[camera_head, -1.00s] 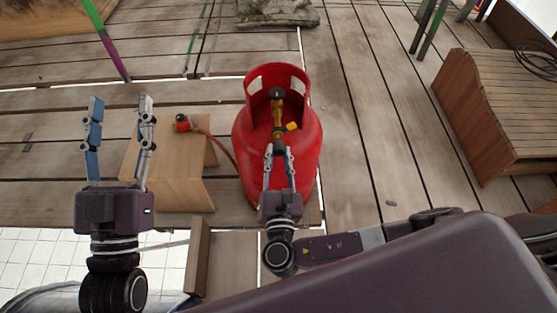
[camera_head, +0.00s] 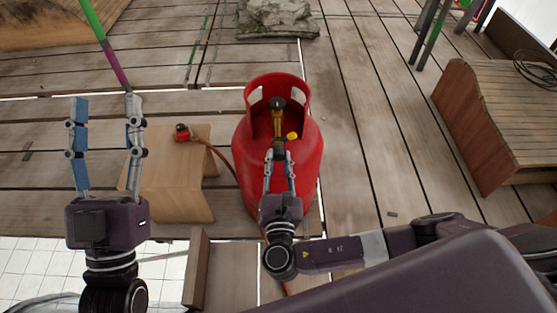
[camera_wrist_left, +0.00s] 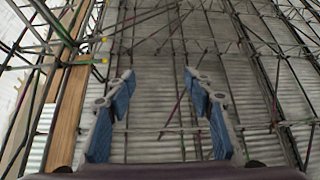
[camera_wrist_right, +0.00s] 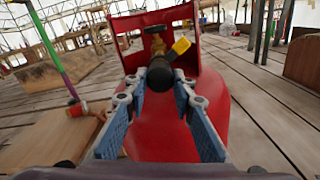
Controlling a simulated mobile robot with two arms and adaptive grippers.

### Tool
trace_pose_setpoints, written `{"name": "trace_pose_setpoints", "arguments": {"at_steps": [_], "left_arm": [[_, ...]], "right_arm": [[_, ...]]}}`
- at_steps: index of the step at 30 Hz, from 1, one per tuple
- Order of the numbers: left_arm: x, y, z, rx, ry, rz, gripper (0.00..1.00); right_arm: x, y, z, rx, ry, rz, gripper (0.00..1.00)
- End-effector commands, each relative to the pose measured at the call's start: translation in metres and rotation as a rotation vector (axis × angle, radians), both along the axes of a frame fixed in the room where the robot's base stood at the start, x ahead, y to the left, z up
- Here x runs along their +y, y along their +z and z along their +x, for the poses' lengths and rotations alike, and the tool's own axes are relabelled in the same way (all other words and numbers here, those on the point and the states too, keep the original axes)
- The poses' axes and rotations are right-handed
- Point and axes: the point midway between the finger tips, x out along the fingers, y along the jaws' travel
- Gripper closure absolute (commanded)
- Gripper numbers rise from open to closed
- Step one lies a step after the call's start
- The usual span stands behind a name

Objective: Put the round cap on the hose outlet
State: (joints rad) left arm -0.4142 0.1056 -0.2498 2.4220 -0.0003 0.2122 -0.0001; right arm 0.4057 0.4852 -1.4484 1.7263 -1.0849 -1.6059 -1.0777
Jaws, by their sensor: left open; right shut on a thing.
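A red gas cylinder (camera_head: 290,175) stands upright with a brass valve (camera_head: 278,122) inside its collar. It also shows in the right wrist view (camera_wrist_right: 165,125). My right gripper (camera_head: 279,157) is shut on a dark round cap (camera_wrist_right: 160,77) at the near end of the valve; I cannot tell whether the cap is seated on the outlet. A small yellow piece (camera_wrist_right: 181,46) sticks out beside the cap. My left gripper (camera_head: 106,100) is open and empty, left of the cylinder. The left wrist view shows nothing between its fingers.
A wooden bench (camera_head: 180,180) left of the cylinder carries a red fitting (camera_head: 182,132) with a hose leading toward the cylinder. A slatted wooden box (camera_head: 490,120) stands at right, a stone block (camera_head: 277,18) at the back. The plank floor between cylinder and box is clear.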

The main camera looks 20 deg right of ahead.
Motion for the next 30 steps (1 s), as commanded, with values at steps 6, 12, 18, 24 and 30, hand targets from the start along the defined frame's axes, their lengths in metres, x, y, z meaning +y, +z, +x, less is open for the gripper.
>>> {"name": "trace_pose_setpoints", "arguments": {"at_steps": [6, 12, 18, 24, 30], "left_arm": [[0.0, 0.0, 0.0, 0.001, 0.0, 0.0, 0.52], [0.0, -0.001, 0.001, 0.008, 0.0, 0.002, 0.52], [-0.001, -0.006, 0.006, 0.039, 0.001, 0.01, 0.52], [-0.001, -0.012, 0.009, 0.07, 0.003, 0.018, 0.52], [-0.002, -0.018, 0.012, 0.096, 0.004, 0.027, 0.52]], "right_arm": [[0.0, 0.0, 0.0, 0.0, 0.0, 0.0, 0.98], [0.0, 0.0, 0.0, 0.0, 0.0, 0.0, 0.98], [0.0, 0.001, 0.0, -0.001, 0.0, 0.0, 0.98], [0.0, 0.001, 0.0, -0.002, 0.0, -0.001, 0.98], [0.0, 0.002, 0.0, -0.003, 0.0, -0.001, 0.98]]}}
